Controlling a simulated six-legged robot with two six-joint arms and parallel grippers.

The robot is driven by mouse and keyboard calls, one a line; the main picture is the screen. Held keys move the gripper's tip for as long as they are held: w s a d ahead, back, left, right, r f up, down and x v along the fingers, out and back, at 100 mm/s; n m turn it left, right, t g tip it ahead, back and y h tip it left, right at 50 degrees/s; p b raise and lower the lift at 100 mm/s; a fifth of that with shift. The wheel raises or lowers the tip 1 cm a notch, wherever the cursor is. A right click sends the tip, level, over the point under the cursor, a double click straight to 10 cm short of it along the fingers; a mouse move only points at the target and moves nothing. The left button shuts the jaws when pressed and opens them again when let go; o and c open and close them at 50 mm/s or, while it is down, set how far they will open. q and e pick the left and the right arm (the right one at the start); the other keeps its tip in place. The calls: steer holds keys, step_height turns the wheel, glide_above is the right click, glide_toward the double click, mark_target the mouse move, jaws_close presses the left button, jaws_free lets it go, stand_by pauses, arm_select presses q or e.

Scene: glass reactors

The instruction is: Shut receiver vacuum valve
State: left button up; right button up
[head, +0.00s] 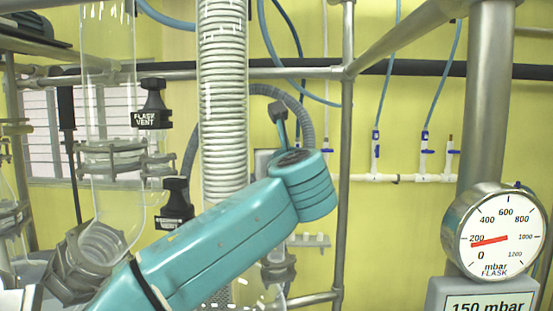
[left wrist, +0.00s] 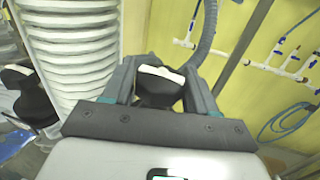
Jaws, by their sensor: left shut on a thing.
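In the left wrist view, my left gripper (left wrist: 160,84) has its two grey fingers on either side of a black valve handle (left wrist: 157,92) with a pale label on top. The gripper is shut on this handle, which matches the receiver vacuum valve; the label cannot be read. In the head view, my teal left arm reaches up from the bottom and hides most of the gripper and the handle. My right gripper is in neither view.
The black FLASK VENT handle (head: 152,108) and another black labelled handle (head: 175,203) are left of the arm. A ribbed glass column (head: 222,90) stands behind it. Steel frame pipes (head: 343,150) cross the area. A FLASK gauge (head: 494,238) is at right, above a 150 mbar display.

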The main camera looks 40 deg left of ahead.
arm_select(q)
steer(key=m+t+h, duration=0.1)
steer(key=m+t+h+p, duration=0.1)
steer(key=t+h, duration=0.1)
steer(key=shift+s+a+r+m, duration=0.15)
steer(key=shift+m, duration=0.25)
steer(key=shift+r+m+t+h+p, duration=0.1)
steer(key=shift+m+t+h+p, duration=0.45)
steer(key=shift+h, duration=0.25)
steer(key=shift+m+t+h, duration=0.45)
steer(key=shift+m+h, duration=0.1)
steer(key=shift+h, duration=0.15)
steer(key=shift+f+m+t+h, duration=0.4)
steer(key=shift+m+h, duration=0.2)
steer(key=shift+h, duration=0.2)
steer(key=shift+m+h, duration=0.3)
steer(key=shift+h, duration=0.2)
steer(key=shift+r, duration=0.1)
steer(key=o, duration=0.7)
steer(key=shift+w+d, duration=0.2)
steer(key=shift+o, duration=0.2)
